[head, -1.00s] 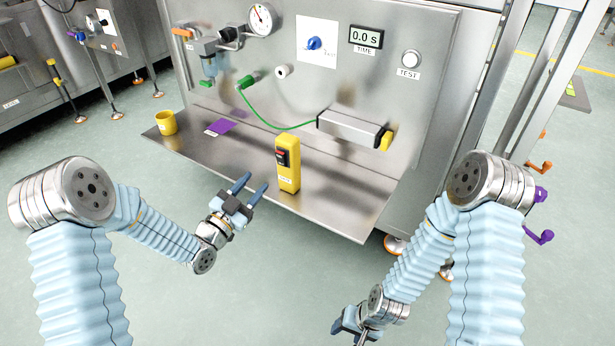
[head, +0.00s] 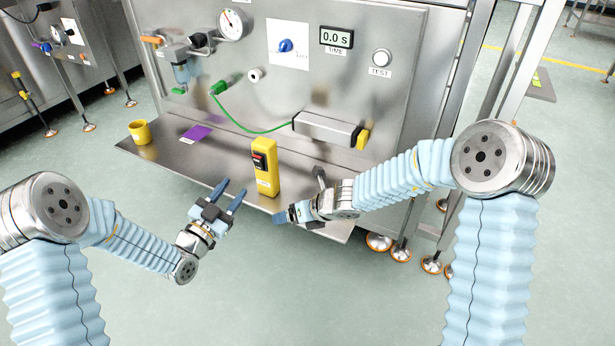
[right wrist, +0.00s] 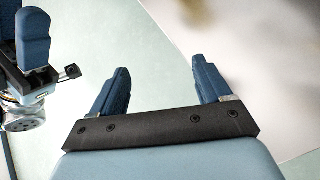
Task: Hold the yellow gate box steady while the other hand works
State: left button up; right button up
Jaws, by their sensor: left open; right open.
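The yellow gate box (head: 265,172) stands upright on the steel shelf (head: 205,165), with a dark switch with a red part on its front. My left gripper (head: 228,193) is open and empty, just left of the box and apart from it, with its fingers pointing towards the shelf. My right gripper (head: 282,216) is to the right and in front of the box near the shelf's front edge, apart from the box. In the right wrist view my right gripper (right wrist: 160,90) is open with nothing between its fingers. The box does not show there.
A cylinder (head: 325,128) with a yellow end is on the panel behind the box, joined by a green hose (head: 240,126). A timer (head: 336,38) reads 0.0 s.

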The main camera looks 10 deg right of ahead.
aim_at(267, 173)
jog(key=w+n, duration=0.1)
jog(key=w+r+n+y, duration=0.1)
jog(key=w+d+r+n+t+y, duration=0.1)
jog(key=w, duration=0.1)
jog(key=shift+d, duration=0.1)
jog(key=w+d+r+n+t+y, duration=0.2)
jog(key=w+d+r+n+y, duration=0.1)
jog(key=w+d+r+n, duration=0.1)
jog(key=x, duration=1.4)
jog(key=shift+s+f, duration=0.2)
jog(key=shift+f, duration=0.15)
jog(key=c, duration=1.2)
